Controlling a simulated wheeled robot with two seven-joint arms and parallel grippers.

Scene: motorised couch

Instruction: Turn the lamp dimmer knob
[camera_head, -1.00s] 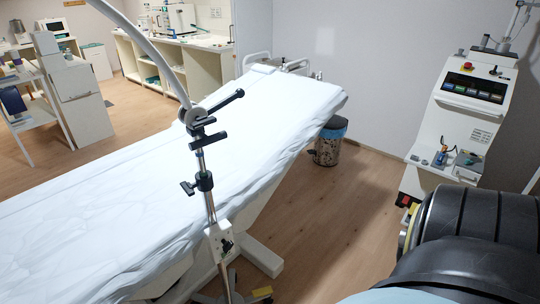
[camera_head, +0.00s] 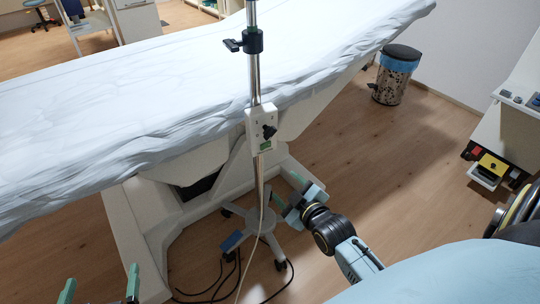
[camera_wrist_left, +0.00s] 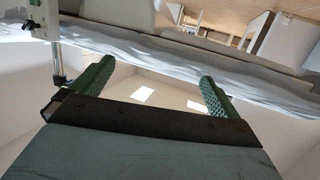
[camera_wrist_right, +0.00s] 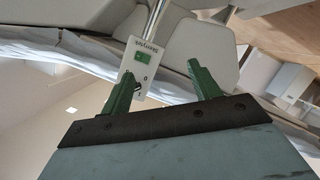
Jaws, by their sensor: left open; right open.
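The dimmer is a small white box (camera_head: 261,130) on the lamp's upright metal pole (camera_head: 253,70), with a dark knob (camera_head: 269,132) on its face. My right gripper (camera_head: 288,190) is open and empty, below and slightly right of the box, apart from it. In the right wrist view the box (camera_wrist_right: 150,64) appears upside down beyond the fingers (camera_wrist_right: 162,72); the left finger overlaps its edge and partly hides the knob area. My left gripper (camera_head: 100,287) is open and empty at the bottom left. Part of the box also shows in the left wrist view (camera_wrist_left: 42,26).
The white-covered couch (camera_head: 120,110) stands close behind the pole. The wheeled lamp base (camera_head: 262,226) and loose dark cables (camera_head: 225,280) lie on the floor below. A bin (camera_head: 396,78) stands at the back right, and a white machine (camera_head: 510,130) is at the right. Floor between them is clear.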

